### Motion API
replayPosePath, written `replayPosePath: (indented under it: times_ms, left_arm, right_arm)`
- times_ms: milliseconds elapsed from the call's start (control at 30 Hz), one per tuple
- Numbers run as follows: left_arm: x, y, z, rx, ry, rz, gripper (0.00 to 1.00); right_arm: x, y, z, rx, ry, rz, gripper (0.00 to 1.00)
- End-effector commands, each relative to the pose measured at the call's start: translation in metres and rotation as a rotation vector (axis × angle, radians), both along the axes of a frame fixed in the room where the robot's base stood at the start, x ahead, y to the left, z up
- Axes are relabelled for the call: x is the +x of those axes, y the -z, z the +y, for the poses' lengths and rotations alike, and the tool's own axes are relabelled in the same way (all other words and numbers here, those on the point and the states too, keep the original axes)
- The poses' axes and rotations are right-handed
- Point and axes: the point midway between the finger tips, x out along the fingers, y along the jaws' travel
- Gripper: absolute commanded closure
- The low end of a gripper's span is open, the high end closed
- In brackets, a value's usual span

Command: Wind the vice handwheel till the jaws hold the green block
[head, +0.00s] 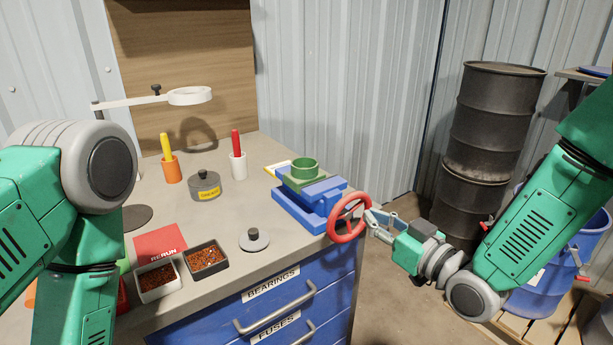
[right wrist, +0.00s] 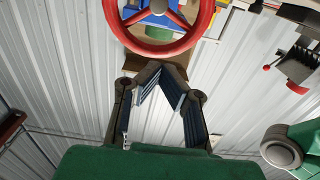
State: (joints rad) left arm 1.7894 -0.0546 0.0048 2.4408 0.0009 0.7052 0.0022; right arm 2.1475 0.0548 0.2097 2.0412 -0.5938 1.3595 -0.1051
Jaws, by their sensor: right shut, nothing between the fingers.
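The blue vice (head: 298,213) sits at the right end of the bench. The red handwheel (head: 337,217) stands on the vice's right side, facing my right arm. My right gripper (head: 371,216) is shut and empty, its tips close to the wheel's right rim. In the right wrist view the red handwheel (right wrist: 163,49) lies just beyond the closed fingertips (right wrist: 160,70). My left arm shows at the left, its gripper out of sight.
Two trays of small reddish bits (head: 207,272) (head: 157,294), a grey lidded pot (head: 205,187) and a grey disc with a knob (head: 254,240) stand on the bench. Dark drums (head: 490,120) and a blue barrel (head: 545,290) stand at the right.

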Motion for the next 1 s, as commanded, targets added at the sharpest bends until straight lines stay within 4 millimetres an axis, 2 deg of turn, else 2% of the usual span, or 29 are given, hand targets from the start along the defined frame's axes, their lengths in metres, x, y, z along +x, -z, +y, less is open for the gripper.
replayPosePath:
  times_ms: [400,767,1000]
  left_arm:
    - [0.000,-0.001,0.000,0.000,0.000,0.000,0.20]
    - [0.000,-0.009,0.000,0.000,0.000,0.000,0.20]
    - [0.000,-0.012,0.000,0.000,0.000,0.000,0.20]
  right_arm:
    - [0.001,-0.001,-0.001,0.000,0.000,0.000,1.00]
    - [0.003,-0.012,-0.005,0.000,0.001,0.001,1.00]
    - [-0.014,-0.012,-0.018,0.000,0.000,0.003,1.00]
